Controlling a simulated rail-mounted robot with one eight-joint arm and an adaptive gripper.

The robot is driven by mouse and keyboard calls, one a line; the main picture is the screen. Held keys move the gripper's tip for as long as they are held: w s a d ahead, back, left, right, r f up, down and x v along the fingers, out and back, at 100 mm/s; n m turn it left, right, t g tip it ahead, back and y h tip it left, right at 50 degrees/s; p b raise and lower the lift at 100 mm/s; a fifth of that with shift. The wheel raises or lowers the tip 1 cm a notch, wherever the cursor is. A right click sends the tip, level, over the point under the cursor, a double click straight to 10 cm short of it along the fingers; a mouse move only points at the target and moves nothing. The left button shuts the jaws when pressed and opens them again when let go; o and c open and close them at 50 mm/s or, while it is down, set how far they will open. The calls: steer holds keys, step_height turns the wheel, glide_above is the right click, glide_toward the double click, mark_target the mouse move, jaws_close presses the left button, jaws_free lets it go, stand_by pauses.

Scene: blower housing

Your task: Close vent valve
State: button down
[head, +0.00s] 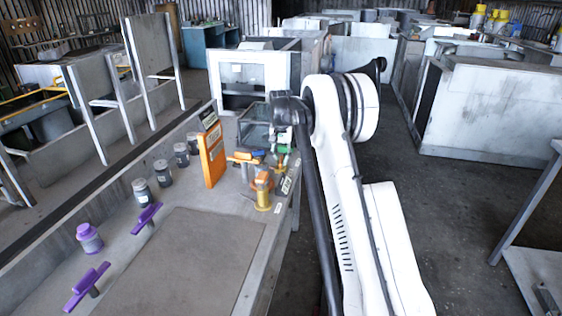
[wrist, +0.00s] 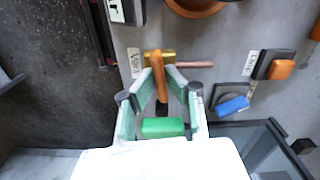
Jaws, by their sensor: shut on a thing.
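The vent valve shows in the wrist view as a small brass body (wrist: 168,58) with an orange lever handle (wrist: 158,76), beside a label reading "Vent" (wrist: 135,62). A copper-coloured pipe (wrist: 195,65) runs right from it. The handle points along my gripper, roughly across the pipe. My gripper (wrist: 160,84) has its pale green fingers shut on the handle, one on each side. In the head view my gripper (head: 281,150) is at the bench's far right end, where my arm and gripper partly hide the valve.
Right of the valve in the wrist view are a black-and-orange part (wrist: 280,68) and a blue handle (wrist: 232,105). In the head view, an orange upright panel (head: 211,155), a yellow fitting (head: 263,200), dark jars (head: 162,172) and purple handles (head: 88,287) stand on the bench.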

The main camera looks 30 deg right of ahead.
mark_target(281, 159)
steer(key=shift+m, duration=0.6)
steer(key=c, duration=1.8)
jaws_free()
step_height(281, 159, up, 12)
steer(key=shift+r, duration=0.1)
